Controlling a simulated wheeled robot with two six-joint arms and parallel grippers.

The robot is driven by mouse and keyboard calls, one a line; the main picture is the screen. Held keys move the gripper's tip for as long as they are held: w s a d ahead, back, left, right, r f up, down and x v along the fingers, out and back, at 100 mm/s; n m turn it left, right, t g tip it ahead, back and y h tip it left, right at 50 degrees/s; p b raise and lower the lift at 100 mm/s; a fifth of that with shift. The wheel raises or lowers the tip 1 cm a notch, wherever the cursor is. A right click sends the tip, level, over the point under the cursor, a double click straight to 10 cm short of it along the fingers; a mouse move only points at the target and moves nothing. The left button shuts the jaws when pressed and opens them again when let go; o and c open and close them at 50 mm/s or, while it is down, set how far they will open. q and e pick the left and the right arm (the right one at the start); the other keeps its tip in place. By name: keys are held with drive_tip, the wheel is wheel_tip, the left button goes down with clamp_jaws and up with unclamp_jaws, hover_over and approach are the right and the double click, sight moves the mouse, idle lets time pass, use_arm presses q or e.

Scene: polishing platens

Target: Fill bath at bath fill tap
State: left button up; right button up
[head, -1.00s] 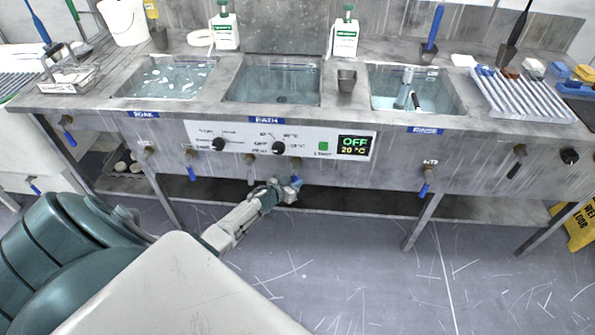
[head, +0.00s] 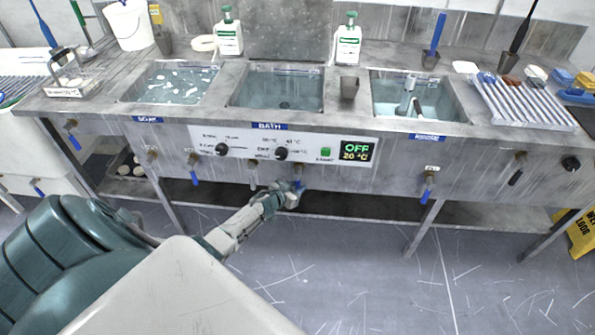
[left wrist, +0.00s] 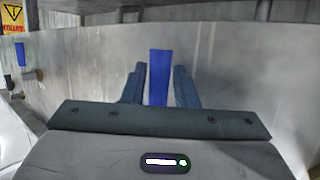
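The bath (head: 277,103), labelled BATH, is the middle basin in the worktop and holds clear, bluish water. Below its control panel (head: 283,147), a tap with a blue lever (head: 298,184) hangs on the front, right of the middle; I cannot read a label for it. My left gripper (head: 291,191) is at this lever. In the left wrist view the blue lever (left wrist: 160,77) stands upright between the two fingers of my left gripper (left wrist: 160,88), which are apart with narrow gaps beside it. The panel display reads OFF and 20 °C. My right gripper is not in view.
A soak basin (head: 172,84) with pale pieces is left, a rinse basin (head: 418,100) right. Other blue-levered taps hang at left (head: 194,172) and right (head: 427,188). A grey cup (head: 349,88) stands right of the bath. A low shelf runs underneath; the floor in front is clear.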

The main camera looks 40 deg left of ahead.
use_arm(q)
drive_tip(key=shift+s+r, duration=0.1)
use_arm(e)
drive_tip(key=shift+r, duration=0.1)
